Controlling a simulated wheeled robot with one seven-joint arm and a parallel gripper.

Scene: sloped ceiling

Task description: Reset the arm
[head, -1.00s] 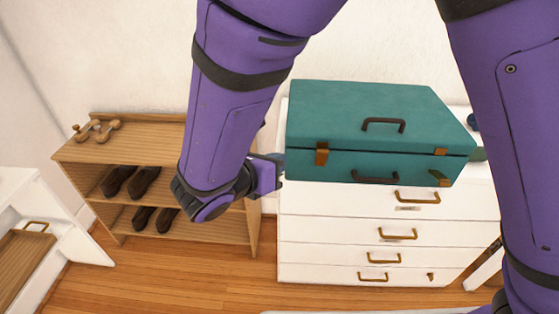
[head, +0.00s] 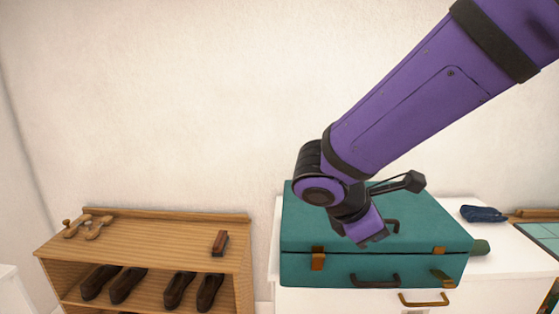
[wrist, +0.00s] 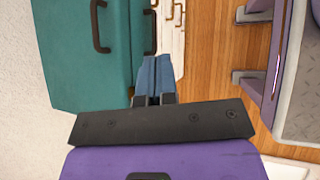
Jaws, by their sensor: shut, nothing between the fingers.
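My purple arm reaches in from the upper right of the head view and bends down at its wrist. My gripper (head: 374,242) is in front of the upper part of a teal suitcase (head: 305,222) in that view. In the wrist view my gripper (wrist: 156,75) shows as two blue-grey fingers side by side. They are shut with nothing between them. The suitcase (wrist: 70,60) lies to their left there, with its dark handles facing right. Whether the gripper touches the suitcase cannot be told, but no contact shows in the wrist view.
The suitcase stands on a white drawer unit (head: 375,301). A dark blue item (head: 483,214) lies to its right. A wooden shoe rack (head: 150,245) stands on the left, with a brush (head: 220,243) on top and several dark shoes below. The wall area above is clear.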

